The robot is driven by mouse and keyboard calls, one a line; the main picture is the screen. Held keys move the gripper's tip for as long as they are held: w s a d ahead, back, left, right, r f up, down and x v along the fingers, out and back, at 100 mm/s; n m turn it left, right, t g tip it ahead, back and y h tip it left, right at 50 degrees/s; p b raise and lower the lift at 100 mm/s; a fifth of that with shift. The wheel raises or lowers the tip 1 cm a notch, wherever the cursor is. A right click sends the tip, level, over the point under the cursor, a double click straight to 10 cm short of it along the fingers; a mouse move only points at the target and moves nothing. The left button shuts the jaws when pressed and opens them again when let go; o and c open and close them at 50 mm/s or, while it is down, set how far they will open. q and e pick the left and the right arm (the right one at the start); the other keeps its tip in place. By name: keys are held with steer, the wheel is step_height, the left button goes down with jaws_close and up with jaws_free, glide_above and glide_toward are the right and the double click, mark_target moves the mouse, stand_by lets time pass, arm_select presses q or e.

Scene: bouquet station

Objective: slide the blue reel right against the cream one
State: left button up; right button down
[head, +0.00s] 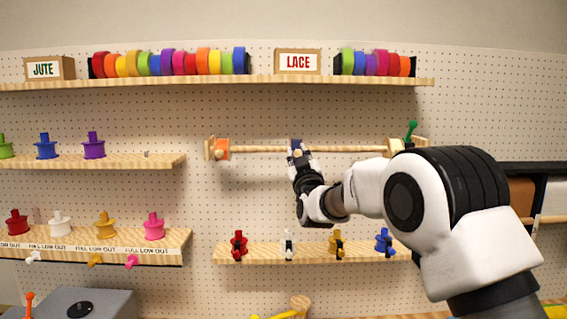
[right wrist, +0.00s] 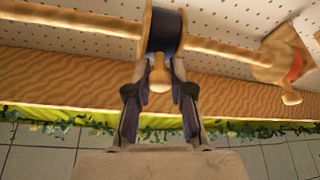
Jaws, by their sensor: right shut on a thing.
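The blue reel (head: 296,145) sits on a horizontal wooden rod (head: 345,149), left of the rod's middle. My right gripper (head: 302,160) is at its front and partly covers it. In the right wrist view, the dark blue reel (right wrist: 166,30) has a pale wooden flange and a wooden knob (right wrist: 159,77) between the fingers of my right gripper (right wrist: 160,90), which are shut on it. The cream reel (head: 395,146) is near the rod's right end, with a wide gap of bare rod between it and the blue reel. My left gripper is not in view.
An orange reel (head: 221,149) is at the rod's left end. A green handle (head: 410,131) stands at the right end. Below the rod, a shelf (head: 262,252) holds small red, white, yellow and blue pieces.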

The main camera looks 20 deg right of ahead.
steer(key=s+d+b, duration=0.2)
steer(key=d+b, duration=0.1)
steer(key=d, duration=0.6)
steer(key=s+d+b, duration=0.3)
steer(key=d, duration=0.6)
steer(key=shift+s, duration=0.1)
steer(key=c, duration=1)
jaws_free()
steer(key=v, duration=1.2)
